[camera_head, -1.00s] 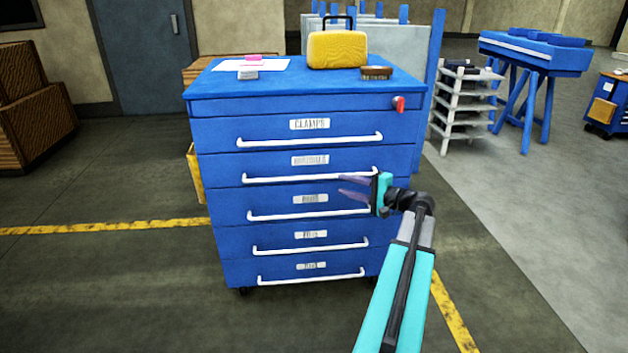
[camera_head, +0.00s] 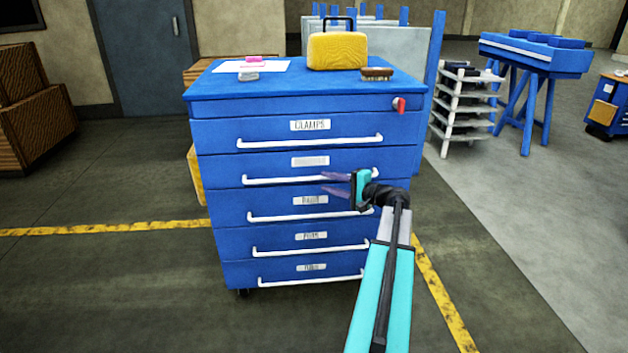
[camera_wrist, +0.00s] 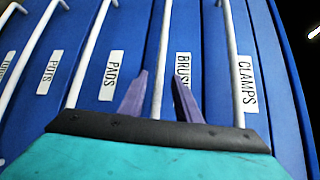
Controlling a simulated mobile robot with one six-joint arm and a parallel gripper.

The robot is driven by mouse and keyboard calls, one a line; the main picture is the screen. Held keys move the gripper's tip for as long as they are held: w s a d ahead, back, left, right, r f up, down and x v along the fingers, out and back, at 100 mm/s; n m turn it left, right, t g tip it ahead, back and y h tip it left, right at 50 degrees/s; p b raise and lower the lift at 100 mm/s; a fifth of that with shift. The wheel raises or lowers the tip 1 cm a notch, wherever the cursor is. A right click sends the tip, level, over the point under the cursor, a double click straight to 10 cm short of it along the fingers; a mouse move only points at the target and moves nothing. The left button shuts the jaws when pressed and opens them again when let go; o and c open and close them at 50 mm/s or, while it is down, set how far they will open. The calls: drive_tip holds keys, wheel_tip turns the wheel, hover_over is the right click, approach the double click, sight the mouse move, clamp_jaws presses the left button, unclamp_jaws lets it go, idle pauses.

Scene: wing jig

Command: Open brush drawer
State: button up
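The brush drawer (camera_head: 225,173) is the second labelled drawer down in the blue cabinet, and it is closed. Its white handle (camera_head: 270,181) runs across its front; its label (camera_wrist: 183,70) reads "BRUSH", partly cut off by a finger, in the wrist view. My gripper (camera_head: 323,183) is open, with two purple fingers pointing at the right half of that handle. In the wrist view the brush handle (camera_wrist: 163,45) passes between the spread fingertips (camera_wrist: 160,76), with a gap on both sides. How deep the fingers reach around the bar is unclear.
The clamps drawer (camera_head: 225,131) lies above and the pads drawer (camera_head: 228,206) below, each with a white handle close by. A yellow case (camera_head: 338,51), a pink item and a brown brush (camera_head: 377,73) rest on top. A red lock piece (camera_head: 399,105) sits top right.

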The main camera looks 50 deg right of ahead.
sight(317, 179)
drive_tip(key=shift+w+a+f, duration=0.1)
drive_tip(key=shift+w+f, duration=0.05)
drive_tip(key=shift+w, duration=0.95)
drive_tip(key=shift+w+a+f, duration=0.1)
drive_tip(key=shift+w+f, duration=0.1)
drive_tip(key=shift+w, duration=0.95)
drive_tip(key=shift+w+a+f, duration=0.1)
drive_tip(key=shift+w+f, duration=0.05)
drive_tip(key=shift+w, duration=0.95)
clamp_jaws()
